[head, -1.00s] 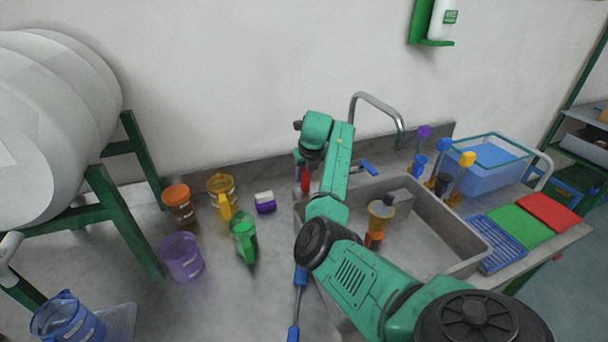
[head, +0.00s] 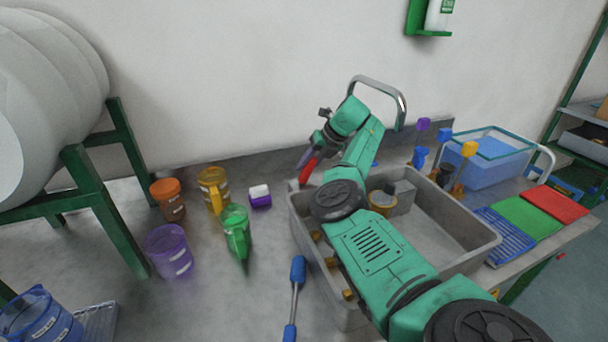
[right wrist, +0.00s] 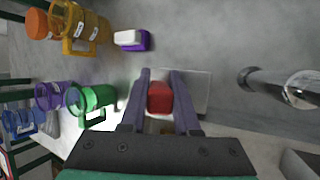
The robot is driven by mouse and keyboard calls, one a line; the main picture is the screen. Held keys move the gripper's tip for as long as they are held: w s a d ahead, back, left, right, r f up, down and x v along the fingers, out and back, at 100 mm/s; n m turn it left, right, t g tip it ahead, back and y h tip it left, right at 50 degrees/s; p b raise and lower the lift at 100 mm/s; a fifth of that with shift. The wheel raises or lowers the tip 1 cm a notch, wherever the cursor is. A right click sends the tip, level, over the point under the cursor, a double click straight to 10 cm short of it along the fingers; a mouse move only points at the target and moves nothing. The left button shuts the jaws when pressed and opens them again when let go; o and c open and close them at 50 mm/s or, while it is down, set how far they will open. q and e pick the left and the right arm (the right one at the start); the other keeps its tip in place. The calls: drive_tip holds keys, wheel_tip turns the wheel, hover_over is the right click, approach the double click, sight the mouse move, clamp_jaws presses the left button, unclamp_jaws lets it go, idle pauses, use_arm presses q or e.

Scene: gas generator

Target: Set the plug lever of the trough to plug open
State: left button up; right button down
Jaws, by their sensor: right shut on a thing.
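The grey trough (head: 468,258) is set in the counter, partly hidden behind my right arm. A red handle (head: 309,171), which looks like the plug lever, is at the trough's back left corner. My right gripper (head: 306,163) reaches down to it from above. In the right wrist view, the red handle (right wrist: 160,97) sits between the two grey-purple fingers (right wrist: 160,88), which are shut on it. The handle's base and the drain are hidden. My left gripper is not in view.
A curved tap (head: 385,88) rises behind the trough. Left of it stand an orange jar (head: 167,200), a yellow jug (head: 214,190), a green jug (head: 236,230) and a purple cup (head: 168,250). A blue-ended rod (head: 296,285) lies in front.

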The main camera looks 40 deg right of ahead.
drive_tip(key=shift+s+d+f+m+t+y+b, duration=0.15)
drive_tip(key=shift+d+t+y+b, duration=0.1)
drive_tip(key=shift+y+b, duration=0.3)
drive_tip(key=shift+d+f+m+t+y+b, duration=0.1)
drive_tip(key=shift+d+m+t+y+b, duration=0.1)
drive_tip(key=shift+y+b, duration=0.35)
drive_tip(key=shift+r, duration=0.1)
drive_tip(key=c, duration=0.6)
unclamp_jaws()
drive_tip(key=shift+c, duration=0.2)
